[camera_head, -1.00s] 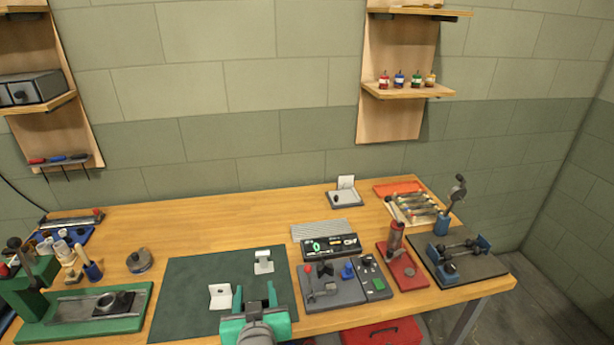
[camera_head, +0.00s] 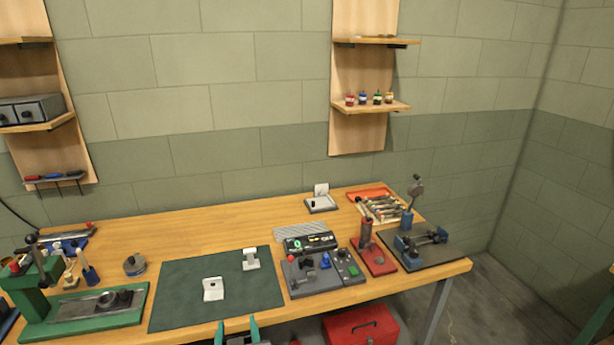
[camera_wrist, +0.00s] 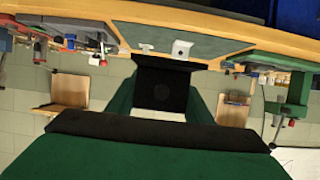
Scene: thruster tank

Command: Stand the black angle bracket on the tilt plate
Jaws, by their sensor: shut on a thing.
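My gripper (camera_head: 238,334) is at the bottom of the head view, in front of the bench's front edge. In the wrist view its green fingers are shut on the black angle bracket (camera_wrist: 162,88), a dark plate with a bent edge between them. In the head view the bracket is mostly cut off by the frame's lower edge. I cannot tell for certain which thing is the tilt plate; a small grey plate with an upright white card (camera_head: 320,204) stands at the back of the bench, well away from my gripper.
Two white angle brackets, one nearer (camera_head: 213,290) and one farther (camera_head: 251,260), stand on the dark green mat (camera_head: 180,300). A green press (camera_head: 38,290) is at left. Grey control boxes (camera_head: 310,276) and a red stand (camera_head: 374,258) are at right. The bench's back left is mostly clear.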

